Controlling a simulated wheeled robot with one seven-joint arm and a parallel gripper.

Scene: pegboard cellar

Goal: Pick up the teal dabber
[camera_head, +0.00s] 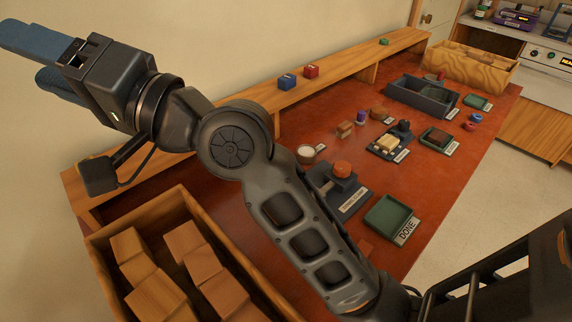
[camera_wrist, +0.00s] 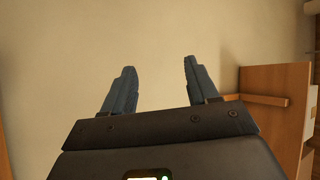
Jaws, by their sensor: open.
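I cannot make out a teal dabber for certain in either view. A small purple upright piece (camera_head: 361,118) stands on the red-brown table, and a small green block (camera_head: 384,42) lies on the raised shelf at the back; neither is clearly the dabber. My gripper (camera_head: 28,62) is at the upper left, high and well away from the table items, its blue fingers pointing left. In the wrist view my gripper (camera_wrist: 160,68) is open and empty, facing the bare wall. My arm hides part of the table's near middle.
A wooden box of blocks (camera_head: 270,292) stands at the near left. Blue (camera_head: 287,82) and red (camera_head: 311,71) blocks sit on the shelf.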

